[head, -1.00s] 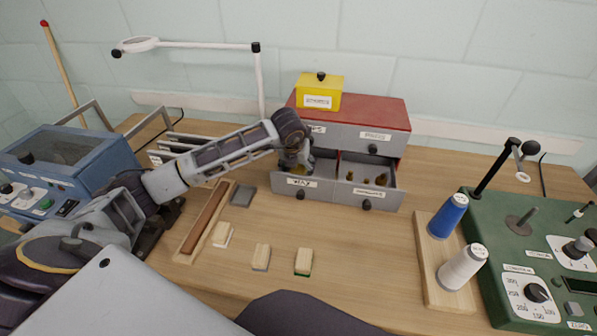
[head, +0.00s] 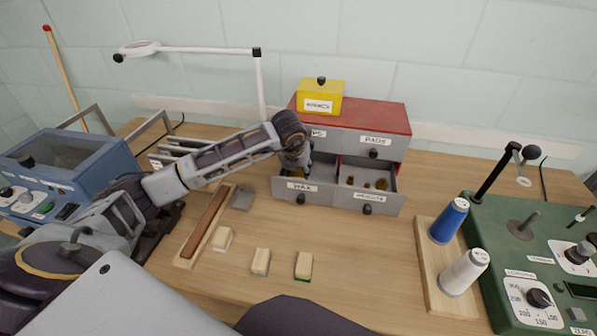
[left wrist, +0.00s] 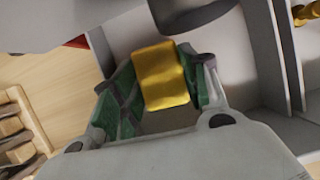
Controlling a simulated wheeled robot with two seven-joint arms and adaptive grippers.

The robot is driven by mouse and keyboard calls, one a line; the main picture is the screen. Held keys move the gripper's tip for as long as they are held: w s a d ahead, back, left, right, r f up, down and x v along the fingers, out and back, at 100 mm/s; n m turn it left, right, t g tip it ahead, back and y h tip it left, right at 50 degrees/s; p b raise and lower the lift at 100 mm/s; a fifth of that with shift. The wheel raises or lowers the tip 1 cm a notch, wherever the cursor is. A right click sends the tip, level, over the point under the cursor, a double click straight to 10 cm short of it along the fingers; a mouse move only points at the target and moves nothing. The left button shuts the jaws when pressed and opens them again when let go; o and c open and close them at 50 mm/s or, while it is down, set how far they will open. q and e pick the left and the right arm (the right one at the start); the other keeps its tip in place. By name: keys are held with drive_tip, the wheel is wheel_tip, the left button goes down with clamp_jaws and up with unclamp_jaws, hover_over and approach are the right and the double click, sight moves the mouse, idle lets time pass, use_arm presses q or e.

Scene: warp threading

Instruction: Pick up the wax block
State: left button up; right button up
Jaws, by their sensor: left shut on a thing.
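The wax block is a yellow block (left wrist: 163,78), seen in the left wrist view between the green-padded fingers of my left gripper. My left gripper (head: 297,168) is shut on it, with a finger on each side. In the head view the gripper reaches down into the open drawer labelled WAX (head: 320,198), in its left compartment. The block is mostly hidden there by the gripper. I cannot tell whether it still touches the drawer floor. My right gripper is not in view.
The drawer's right compartment holds several small brass weights (head: 367,184). The red-topped cabinet (head: 390,118) bears a yellow box (head: 320,92). Several brush-like blocks (head: 261,261) and a wooden tray (head: 183,262) lie in front. Thread spools (head: 464,272) stand right.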

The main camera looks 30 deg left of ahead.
use_arm(q)
drive_tip(key=shift+r, duration=0.35)
drive_tip(key=shift+s+d+b, duration=0.45)
drive_tip(key=shift+s+d, duration=0.8)
drive_tip(key=shift+s, duration=0.25)
wheel_tip(320, 180, up, 5)
wheel_tip(320, 180, up, 9)
hover_over(301, 175)
drive_tip(key=s+d, duration=0.1)
drive_tip(key=s, duration=0.1)
drive_tip(key=shift+w, duration=0.1)
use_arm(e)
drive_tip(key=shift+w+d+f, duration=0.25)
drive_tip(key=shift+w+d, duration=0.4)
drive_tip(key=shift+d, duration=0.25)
